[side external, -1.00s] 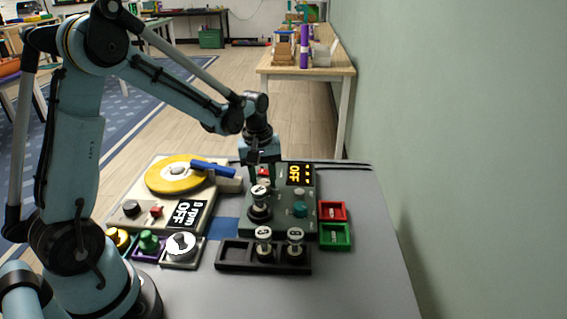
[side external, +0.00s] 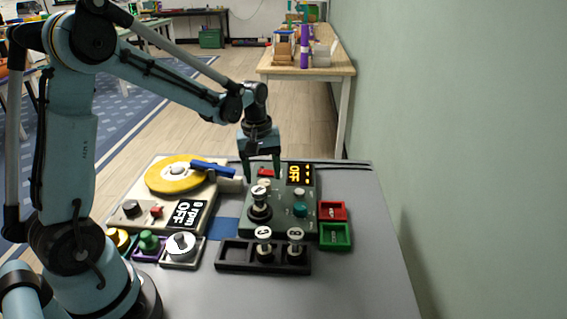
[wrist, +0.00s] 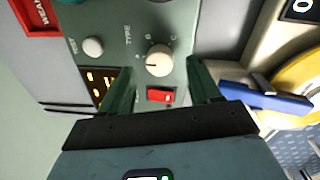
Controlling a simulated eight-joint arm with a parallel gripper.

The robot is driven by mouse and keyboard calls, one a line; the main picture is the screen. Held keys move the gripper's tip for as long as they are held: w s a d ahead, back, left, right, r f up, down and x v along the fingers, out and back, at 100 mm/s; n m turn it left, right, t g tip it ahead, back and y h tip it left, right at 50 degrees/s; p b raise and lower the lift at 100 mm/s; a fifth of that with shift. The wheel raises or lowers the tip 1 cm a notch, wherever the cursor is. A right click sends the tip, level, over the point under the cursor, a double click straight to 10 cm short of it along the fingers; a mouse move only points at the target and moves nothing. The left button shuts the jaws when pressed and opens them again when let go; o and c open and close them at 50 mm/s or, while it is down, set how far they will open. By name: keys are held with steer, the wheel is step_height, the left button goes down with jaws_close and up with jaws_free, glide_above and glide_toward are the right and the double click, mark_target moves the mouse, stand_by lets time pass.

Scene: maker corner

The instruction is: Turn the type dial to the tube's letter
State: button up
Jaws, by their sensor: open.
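A red switch (wrist: 160,96) and a white button (wrist: 93,47) flank the dial. A black rack (side external: 232,257) holds two tubes in front. Red (side external: 333,221) and green (side external: 335,246) trays stand right. A turntable with a blue arm (side external: 212,169) is close on the left.

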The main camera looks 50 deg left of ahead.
mark_target(260, 183)
step_height(260, 183, up, 10)
steer(key=shift+s+a, duration=0.15)
steer(key=shift+s, duration=0.1)
stand_by(0.4)
steer(key=s+d+f+m+t, duration=0.2)
steer(key=s+d+m+t, duration=0.4)
steer(key=s+d+m, duration=0.3)
steer(key=shift+s+d+m+t, duration=0.35)
steer(key=shift+s+m, duration=0.35)
steer(key=shift+m, duration=0.5)
